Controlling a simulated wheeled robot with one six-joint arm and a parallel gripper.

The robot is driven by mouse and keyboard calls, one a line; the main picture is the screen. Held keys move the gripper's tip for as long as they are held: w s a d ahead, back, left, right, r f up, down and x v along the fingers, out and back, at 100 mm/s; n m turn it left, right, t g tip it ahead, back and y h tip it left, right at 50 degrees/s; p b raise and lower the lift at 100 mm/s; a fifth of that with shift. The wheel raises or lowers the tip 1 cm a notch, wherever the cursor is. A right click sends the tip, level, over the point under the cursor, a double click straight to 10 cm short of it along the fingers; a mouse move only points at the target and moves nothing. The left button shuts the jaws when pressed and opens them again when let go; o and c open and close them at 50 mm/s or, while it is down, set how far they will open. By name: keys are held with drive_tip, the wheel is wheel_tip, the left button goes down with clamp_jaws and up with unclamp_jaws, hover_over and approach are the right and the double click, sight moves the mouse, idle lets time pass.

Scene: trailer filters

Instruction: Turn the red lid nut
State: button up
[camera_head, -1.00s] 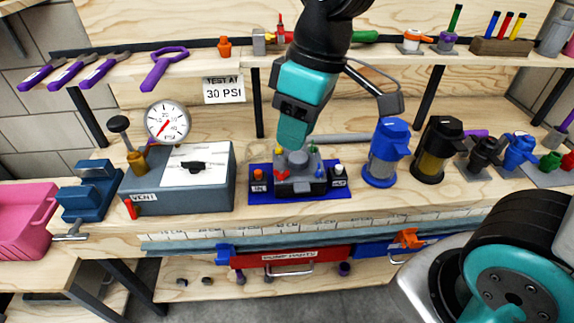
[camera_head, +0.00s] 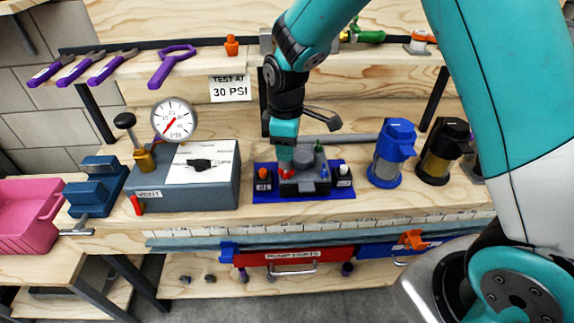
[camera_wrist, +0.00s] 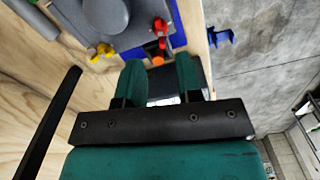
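The grey filter housing (camera_head: 304,184) sits on a blue mat (camera_head: 328,195) on the bench, with a round grey lid (camera_head: 303,157) on top. A red lid nut (camera_head: 286,173) is at its front left corner; it also shows in the wrist view (camera_wrist: 160,25), at the lid's edge. My gripper (camera_head: 285,160) points down just above that corner. In the wrist view my gripper (camera_wrist: 160,62) has its two teal fingers apart with nothing held between them. The red nut lies beyond the fingertips there. Whether a finger touches anything is unclear.
An orange-topped port (camera_head: 263,174) and a white-topped port (camera_head: 344,171) flank the housing. Left is the test box (camera_head: 215,187) with its gauge (camera_head: 175,119); right are a blue filter (camera_head: 392,154) and a black one (camera_head: 442,152). A yellow nut (camera_wrist: 102,50) is near the fingers.

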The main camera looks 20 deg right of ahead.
sight(286, 170)
wheel_tip(286, 170, down, 7)
drive_tip(key=shift+r, duration=0.2)
drive_tip(key=shift+c, duration=0.2)
clamp_jaws()
